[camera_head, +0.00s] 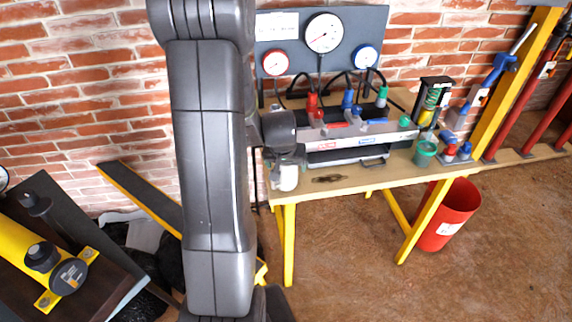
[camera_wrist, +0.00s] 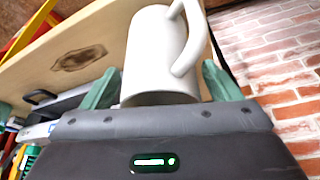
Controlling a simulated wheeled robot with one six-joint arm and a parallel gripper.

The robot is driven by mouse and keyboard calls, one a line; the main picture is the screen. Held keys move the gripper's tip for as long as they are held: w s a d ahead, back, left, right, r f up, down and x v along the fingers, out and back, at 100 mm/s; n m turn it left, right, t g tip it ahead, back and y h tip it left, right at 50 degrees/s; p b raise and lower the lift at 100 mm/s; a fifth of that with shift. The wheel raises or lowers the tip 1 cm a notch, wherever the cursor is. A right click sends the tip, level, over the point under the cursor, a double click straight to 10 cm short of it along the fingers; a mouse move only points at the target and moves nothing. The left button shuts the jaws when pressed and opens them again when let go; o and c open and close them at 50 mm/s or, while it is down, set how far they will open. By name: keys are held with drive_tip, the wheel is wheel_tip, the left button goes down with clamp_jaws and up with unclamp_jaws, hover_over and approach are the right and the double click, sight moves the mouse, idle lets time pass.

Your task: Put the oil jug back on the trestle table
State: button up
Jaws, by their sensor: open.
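The oil jug (camera_head: 287,177) is pale grey-white with a side handle. In the head view it is at the left front end of the trestle table (camera_head: 350,184), which has a light wooden top and yellow legs. It appears upright, and its base seems to rest on the tabletop. In the wrist view the jug (camera_wrist: 152,55) is between the two green fingers of my gripper (camera_wrist: 163,88), with its handle to the right. The fingers are open, with a gap visible at the right finger. My arm hides part of the table's left end in the head view.
A grey manifold (camera_head: 350,138) with coloured fittings fills the table's back, below a gauge board (camera_head: 322,40). A green cup (camera_head: 425,153) stands at the right end. A red bucket (camera_head: 446,212) is on the floor below. The tabletop's front strip is mostly clear.

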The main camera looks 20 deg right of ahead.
drive_tip(key=v, duration=1.1)
drive_tip(key=shift+s+r+p, duration=0.2)
drive_tip(key=shift+r+p, duration=0.1)
drive_tip(key=shift+a, duration=0.15)
drive_tip(key=shift+c, duration=0.4)
idle(0.5)
